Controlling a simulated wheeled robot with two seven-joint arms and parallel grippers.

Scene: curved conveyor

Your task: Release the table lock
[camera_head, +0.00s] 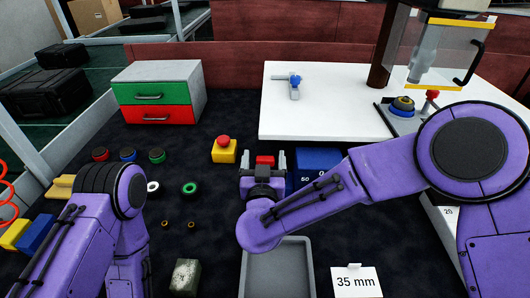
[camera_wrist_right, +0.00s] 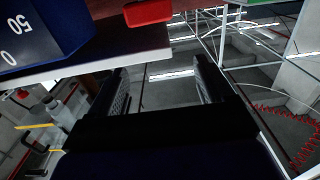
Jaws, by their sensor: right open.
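I cannot tell for sure which part is the table lock. A small grey fitting with a blue knob (camera_head: 295,82) lies on the white table top (camera_head: 340,110). A red knob (camera_head: 432,94) stands by the guarded machine at the right. My right gripper (camera_head: 265,160) is open, left of the white table's front corner, apart from both parts. A red block (camera_head: 265,160) shows between its fingers in the head view; in the right wrist view the red block (camera_wrist_right: 148,12) is at the top, beyond the open fingers (camera_wrist_right: 165,85). My left gripper is out of view; only its arm shows.
A blue box (camera_head: 316,163) with numbers stands just right of my right gripper. A yellow box with a red button (camera_head: 223,148) is to its left. A grey tray (camera_head: 278,270) and a "35 mm" card (camera_head: 356,282) are in front. A drawer unit (camera_head: 156,95) stands back left.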

